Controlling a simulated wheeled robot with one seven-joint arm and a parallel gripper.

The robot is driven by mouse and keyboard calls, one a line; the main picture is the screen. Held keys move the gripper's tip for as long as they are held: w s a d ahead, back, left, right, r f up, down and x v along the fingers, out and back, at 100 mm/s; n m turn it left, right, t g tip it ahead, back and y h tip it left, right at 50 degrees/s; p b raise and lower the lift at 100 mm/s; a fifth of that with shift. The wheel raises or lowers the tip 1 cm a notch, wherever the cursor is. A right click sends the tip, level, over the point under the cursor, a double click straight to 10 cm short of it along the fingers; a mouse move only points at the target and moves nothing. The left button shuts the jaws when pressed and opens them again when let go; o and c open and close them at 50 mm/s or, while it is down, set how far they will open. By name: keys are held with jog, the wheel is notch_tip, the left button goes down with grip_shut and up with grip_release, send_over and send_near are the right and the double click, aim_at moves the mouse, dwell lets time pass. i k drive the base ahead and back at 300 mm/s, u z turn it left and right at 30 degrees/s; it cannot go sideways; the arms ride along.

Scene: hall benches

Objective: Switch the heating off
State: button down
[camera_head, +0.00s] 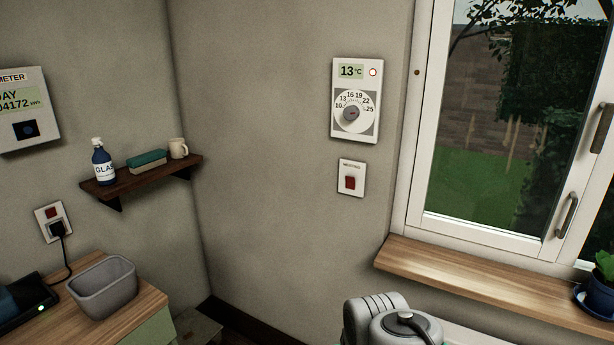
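A white wall switch plate with a red rocker (350,182) is on the wall left of the window. Its small label seems to read "HEATING"; I cannot tell which way the rocker is tipped. Above it hangs a white thermostat (340,129) with a display reading 13 °C, a small red-ringed light and a round dial with a grey knob. The dial is marked from 10 to 25. A grey rounded part of my arm shows at the bottom edge, below the switch and apart from it. My gripper is not in view.
The window (433,130) and its wooden sill (470,281), with a potted plant (601,285), are on the right. A shelf (145,179) with a bottle, sponge and mug is left. A grey tub (103,291) stands on the bench; a socket (53,222) and meter (25,110) are far left.

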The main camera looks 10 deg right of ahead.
aim_at(350, 182)
jog(key=u, duration=0.7)
jog(key=i, duration=0.95)
jog(key=u, duration=0.65)
